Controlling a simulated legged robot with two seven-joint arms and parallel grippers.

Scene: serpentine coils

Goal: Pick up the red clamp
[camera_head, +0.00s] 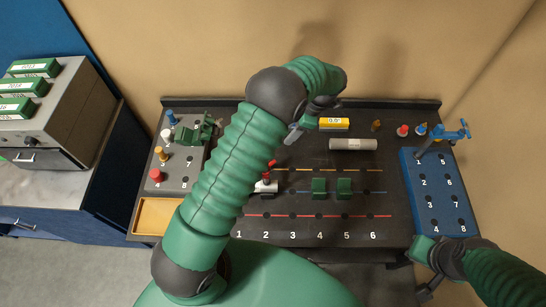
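A small red part (271,163), possibly the red clamp, shows just right of my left forearm at the middle of the dark board (400,240). The forearm hides much of that area, so its full shape cannot be told. A pale metal piece (265,187) sits just below it. My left gripper (307,119) is over the back of the board, above and right of the red part and apart from it. Its fingers are small and partly turned away. My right gripper (424,270) is at the lower right, off the board's front corner, with its fingers apart and nothing between them.
A blue clamp (450,134) stands on the numbered blue block (435,190). A green clamp (195,132) is on the grey left block (185,180) with colored knobs.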

